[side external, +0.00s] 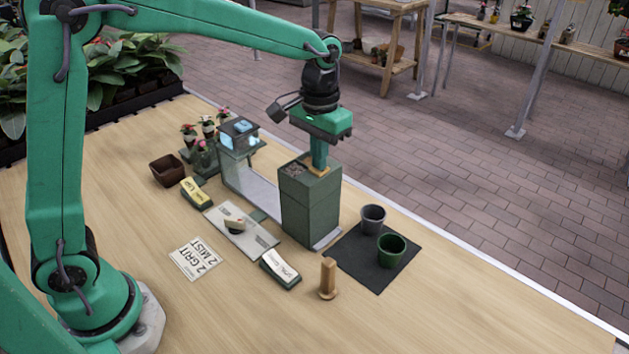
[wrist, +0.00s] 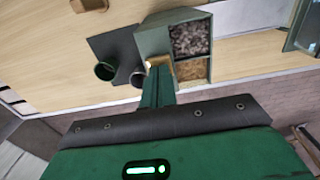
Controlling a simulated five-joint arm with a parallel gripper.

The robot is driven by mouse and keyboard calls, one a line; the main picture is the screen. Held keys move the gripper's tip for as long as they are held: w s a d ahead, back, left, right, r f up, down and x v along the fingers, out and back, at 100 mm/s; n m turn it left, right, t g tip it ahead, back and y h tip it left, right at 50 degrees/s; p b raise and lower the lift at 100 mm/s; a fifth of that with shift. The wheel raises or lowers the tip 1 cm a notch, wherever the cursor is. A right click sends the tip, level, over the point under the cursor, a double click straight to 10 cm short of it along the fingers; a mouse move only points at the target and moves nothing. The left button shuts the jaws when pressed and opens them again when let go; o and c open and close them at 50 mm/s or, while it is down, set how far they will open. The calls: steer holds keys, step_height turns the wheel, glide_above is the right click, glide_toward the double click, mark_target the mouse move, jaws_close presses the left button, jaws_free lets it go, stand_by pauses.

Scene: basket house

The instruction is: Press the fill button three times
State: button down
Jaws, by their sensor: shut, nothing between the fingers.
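My gripper (side external: 318,166) is shut and empty, pointing down at the top of a tall green box (side external: 309,210). Its fingertips (wrist: 160,66) are at the box's edge in the wrist view, beside a tan part; I cannot tell whether they touch it. The box top has a dark gravel compartment (wrist: 190,38) and a tan one (wrist: 191,69). No fill button label is readable. A white sloped block (side external: 280,268) and a yellow sloped block (side external: 196,193) carry small lettering. A grey plate (side external: 255,243) with a tan knob (side external: 235,225) lies between them.
A card (side external: 196,258) reads "2 GRIT 2 MIST". A grey pot (side external: 373,218) and green pot (side external: 391,249) stand on a dark mat (side external: 352,258). A wooden peg (side external: 327,279) stands in front. A device with blue lights (side external: 238,137) and a brown pot (side external: 166,170) are behind left.

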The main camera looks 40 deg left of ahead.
stand_by(0.4)
steer(key=shift+r, duration=1.05)
steer(key=shift+f, duration=0.95)
stand_by(1.2)
steer(key=shift+r, duration=0.95)
stand_by(0.6)
step_height(320, 180, up, 6)
stand_by(0.8)
steer(key=shift+s+a, duration=0.1)
steer(key=shift+s, duration=0.05)
